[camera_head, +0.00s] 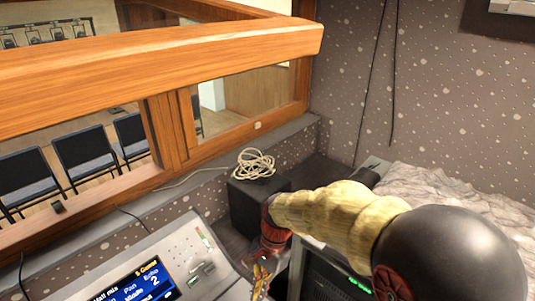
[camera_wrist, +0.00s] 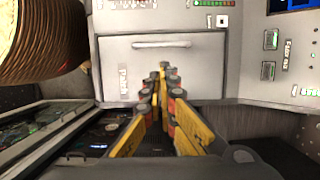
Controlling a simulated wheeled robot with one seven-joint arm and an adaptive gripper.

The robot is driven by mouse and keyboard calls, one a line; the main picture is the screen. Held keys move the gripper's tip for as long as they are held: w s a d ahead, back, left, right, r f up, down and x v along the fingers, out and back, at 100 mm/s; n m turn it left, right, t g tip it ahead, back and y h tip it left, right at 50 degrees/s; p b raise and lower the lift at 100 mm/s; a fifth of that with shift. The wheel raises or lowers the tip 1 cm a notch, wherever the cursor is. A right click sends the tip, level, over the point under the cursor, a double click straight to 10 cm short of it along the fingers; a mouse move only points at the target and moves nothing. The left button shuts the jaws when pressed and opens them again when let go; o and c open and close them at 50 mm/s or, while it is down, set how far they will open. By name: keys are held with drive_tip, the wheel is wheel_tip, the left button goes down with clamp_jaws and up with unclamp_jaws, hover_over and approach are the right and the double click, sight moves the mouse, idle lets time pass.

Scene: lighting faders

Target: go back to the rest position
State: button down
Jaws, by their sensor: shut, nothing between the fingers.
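My gripper (camera_wrist: 162,72) has yellow fingers with dark and red joints. In the wrist view its fingertips meet and hold nothing. They point toward a pale grey drawer front (camera_wrist: 115,62) with a bar handle, and I cannot tell how far off it is. In the head view my gripper (camera_head: 262,272) is low in the middle, beside the right end of the grey console (camera_head: 205,240), partly cut off by the lower edge. My arm reaches in from the right. No rest position is marked in either view.
A black box (camera_head: 250,207) with a coiled pale cable (camera_head: 254,164) on it stands behind my gripper. A wood-framed window (camera_head: 170,125) fills the left, with chairs beyond. The console carries a lit screen (camera_head: 140,286) and faders. A crumpled grey cover (camera_head: 450,195) lies at right.

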drive_tip(key=s+d+r+n+t+b, duration=0.1)
drive_tip(key=s+d+r+n+t, duration=0.1)
drive_tip(key=s+d+r, duration=0.2)
drive_tip(key=s+d+r+n+t+h+b, duration=0.1)
drive_tip(key=s+d+r+n+t, duration=0.2)
drive_tip(key=d, duration=0.7)
drive_tip(key=s+d+r+n+t+h+b, duration=0.1)
drive_tip(key=s+d+r+n+t, duration=0.2)
drive_tip(key=s+d+r, duration=0.3)
wheel_tip(320, 180, up, 2)
drive_tip(key=shift+s+d+r, duration=0.1)
drive_tip(key=shift+s+d, duration=0.25)
drive_tip(key=shift+d, duration=0.55)
drive_tip(key=shift+a, duration=0.15)
